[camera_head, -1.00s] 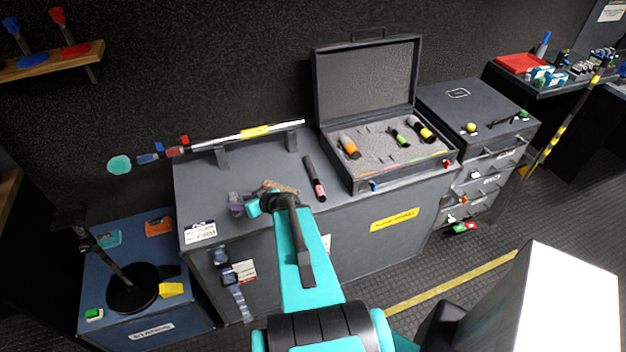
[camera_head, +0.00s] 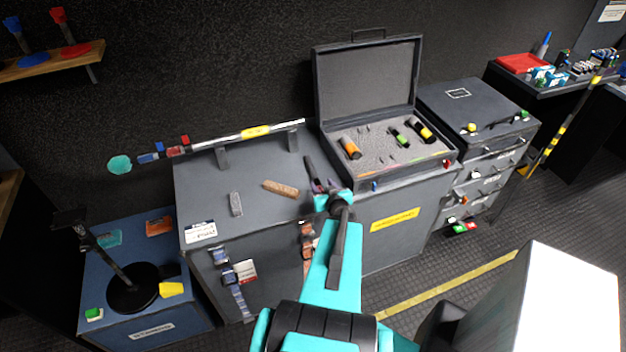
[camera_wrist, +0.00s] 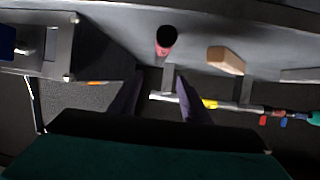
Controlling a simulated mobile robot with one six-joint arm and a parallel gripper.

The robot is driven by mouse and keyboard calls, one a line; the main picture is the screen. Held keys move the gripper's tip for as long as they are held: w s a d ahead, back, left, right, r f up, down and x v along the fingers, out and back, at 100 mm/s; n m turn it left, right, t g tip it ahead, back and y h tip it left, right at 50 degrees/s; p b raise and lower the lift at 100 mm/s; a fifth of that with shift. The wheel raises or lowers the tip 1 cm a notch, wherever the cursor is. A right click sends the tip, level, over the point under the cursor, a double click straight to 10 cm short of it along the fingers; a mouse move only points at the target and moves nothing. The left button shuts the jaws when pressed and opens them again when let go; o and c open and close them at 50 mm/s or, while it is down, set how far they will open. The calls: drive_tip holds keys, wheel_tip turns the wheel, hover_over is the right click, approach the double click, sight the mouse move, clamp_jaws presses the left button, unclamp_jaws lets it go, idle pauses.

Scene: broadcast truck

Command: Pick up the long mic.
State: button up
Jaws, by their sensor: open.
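The long mic (camera_head: 310,169) is a slim black stick with a pink band, lying on the grey cabinet top left of the open case. Its near end is partly hidden behind my gripper (camera_head: 325,188) in the head view. In the wrist view the mic (camera_wrist: 166,40) shows its pink-banded end, beyond and roughly between the fingertips. My gripper (camera_wrist: 157,88) is open with nothing between its two dark fingers. I cannot tell the exact height of the fingers above the mic.
A brown block (camera_head: 281,189) and a grey bar (camera_head: 236,204) lie left of the mic. The open case (camera_head: 361,180), holding several short mics in foam, stands close on its right. A pole (camera_head: 225,135) rests on brackets along the back.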

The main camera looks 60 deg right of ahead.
sight(314, 174)
drive_tip(key=shift+w+d+f+b, duration=0.1)
drive_tip(key=shift+w+b, duration=0.05)
drive_tip(key=shift+b, duration=0.25)
drive_tip(key=shift+w+d+f+b, duration=0.15)
drive_tip(key=shift+w+f+b, duration=0.05)
drive_tip(key=shift+b, duration=0.35)
drive_tip(key=b+x, duration=0.4)
drive_tip(key=b, duration=0.6)
drive_tip(key=shift+w+d+f, duration=0.25)
drive_tip(key=shift+w+d, duration=0.1)
drive_tip(key=shift+w, duration=0.05)
drive_tip(key=b+x, duration=0.2)
drive_tip(key=b, duration=0.3)
drive_tip(key=shift+w+d+b, duration=0.2)
drive_tip(key=shift+b, duration=0.5)
drive_tip(key=shift+w+d+f+b, duration=0.2)
drive_tip(key=shift+w+b, duration=0.1)
drive_tip(key=shift+b, duration=1.85)
drive_tip(key=b, duration=0.5)
drive_tip(key=shift+w+d+f, duration=0.15)
drive_tip(key=shift+d+f, duration=0.1)
